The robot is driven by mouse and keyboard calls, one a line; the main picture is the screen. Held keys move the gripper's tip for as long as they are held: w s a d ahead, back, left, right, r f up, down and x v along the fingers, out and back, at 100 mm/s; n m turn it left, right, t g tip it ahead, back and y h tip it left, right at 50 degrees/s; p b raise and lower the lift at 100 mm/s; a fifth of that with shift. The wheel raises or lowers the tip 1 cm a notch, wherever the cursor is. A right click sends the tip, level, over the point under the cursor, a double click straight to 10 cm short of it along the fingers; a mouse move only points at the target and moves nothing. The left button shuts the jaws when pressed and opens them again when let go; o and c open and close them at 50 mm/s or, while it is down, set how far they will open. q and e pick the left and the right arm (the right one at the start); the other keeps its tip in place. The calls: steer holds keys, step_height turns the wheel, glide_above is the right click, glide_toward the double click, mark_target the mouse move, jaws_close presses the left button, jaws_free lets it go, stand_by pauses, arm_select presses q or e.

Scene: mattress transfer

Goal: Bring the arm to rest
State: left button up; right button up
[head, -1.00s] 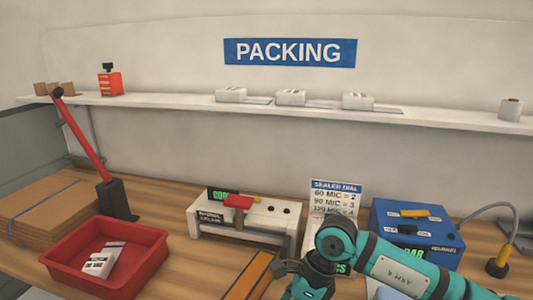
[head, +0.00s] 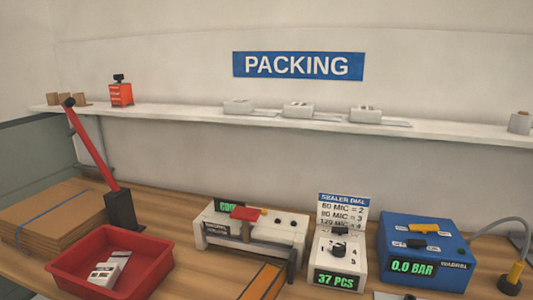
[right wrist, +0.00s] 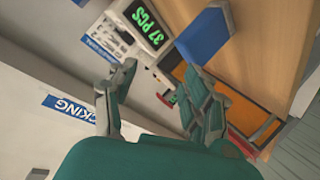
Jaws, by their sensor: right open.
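My right gripper (right wrist: 165,100) shows in the right wrist view with its two fingers spread apart and nothing between them. Beyond the fingers are the white counter box (right wrist: 140,30), whose display reads 37 PCS, and the wooden bench. My right arm is out of the head view. My left gripper is in neither view. In the head view the counter box (head: 338,262) stands uncovered between the white sealer (head: 250,235) and the blue vacuum box (head: 425,250), which reads 0.0 BAR.
A red tray (head: 70,262) with white packets stands at the left front. Behind it are flat cardboard (head: 50,215) and a red lever (head: 90,145) on a black post. An orange strip (head: 262,282) lies at the front. A wall shelf (head: 190,112) holds small boxes.

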steer(key=s+d+f+m+g, duration=0.2)
steer(key=s+f+g, duration=0.4)
steer(key=s, duration=0.4)
steer(key=s+d+f+m+g, duration=0.2)
steer(key=s+f+g, duration=0.2)
steer(key=s+f, duration=0.55)
steer(key=s+f+g, duration=0.2)
steer(key=s+f, duration=0.1)
steer(key=f, duration=2.3)
steer(key=s+d+f, duration=0.2)
steer(key=s+f, duration=1.2)
steer(key=s, duration=0.2)
steer(key=shift+s+d+f+g, duration=0.2)
steer(key=shift+d+g, duration=0.1)
steer(key=shift+g, duration=0.1)
